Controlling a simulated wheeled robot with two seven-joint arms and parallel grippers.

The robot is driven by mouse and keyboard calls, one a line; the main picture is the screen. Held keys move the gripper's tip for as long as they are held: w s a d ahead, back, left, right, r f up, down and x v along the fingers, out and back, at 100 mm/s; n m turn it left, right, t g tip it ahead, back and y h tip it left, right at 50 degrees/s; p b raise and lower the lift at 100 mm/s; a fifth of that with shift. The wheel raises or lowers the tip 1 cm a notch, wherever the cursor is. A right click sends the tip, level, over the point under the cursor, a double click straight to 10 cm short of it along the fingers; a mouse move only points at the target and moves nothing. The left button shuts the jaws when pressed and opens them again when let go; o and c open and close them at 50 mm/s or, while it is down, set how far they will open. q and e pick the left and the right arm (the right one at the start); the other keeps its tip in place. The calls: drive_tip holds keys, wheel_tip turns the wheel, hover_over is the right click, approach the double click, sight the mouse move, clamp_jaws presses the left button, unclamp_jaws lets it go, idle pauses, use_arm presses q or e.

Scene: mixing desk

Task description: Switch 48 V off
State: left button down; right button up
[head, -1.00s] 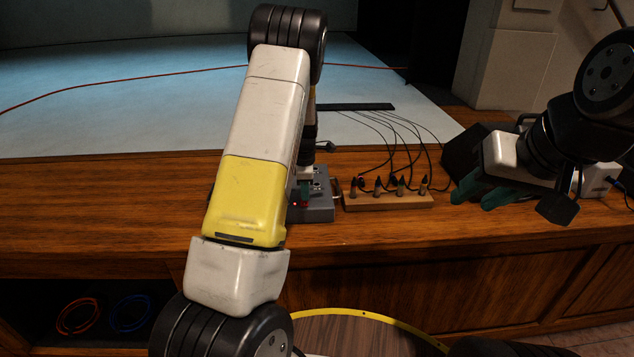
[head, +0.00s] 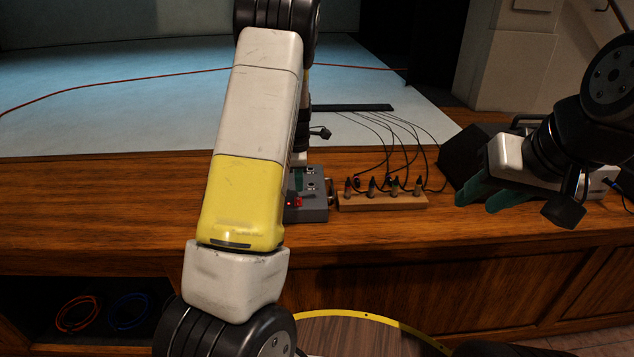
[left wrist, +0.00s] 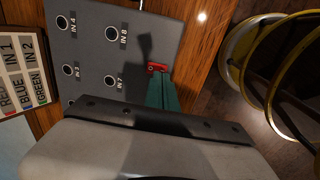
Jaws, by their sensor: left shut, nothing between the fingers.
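The grey mixing desk (head: 318,207) sits on the wooden counter, partly hidden behind my left arm in the head view. A small red part with a red glow (head: 298,203) shows on its near side. In the left wrist view the desk's panel (left wrist: 92,62) has jacks marked IN 3, IN 4, IN 7 and IN 8, and a red switch (left wrist: 157,67) at its edge. My left gripper (left wrist: 160,83) is shut and empty, its green fingertips close to the red switch; contact cannot be told. No 48 V label is readable. My right gripper (head: 484,196) hangs open and empty at the right.
A wooden block (head: 408,202) with several upright plugs and black cables stands right of the desk. A black box (head: 462,155) is behind my right gripper. A label card (left wrist: 18,72) lies beside the desk. The counter's left part (head: 100,195) is clear.

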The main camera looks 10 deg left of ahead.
use_arm(q)
wheel_tip(320, 180, up, 9)
drive_tip(key=s, duration=0.1)
drive_tip(key=shift+f, duration=0.2)
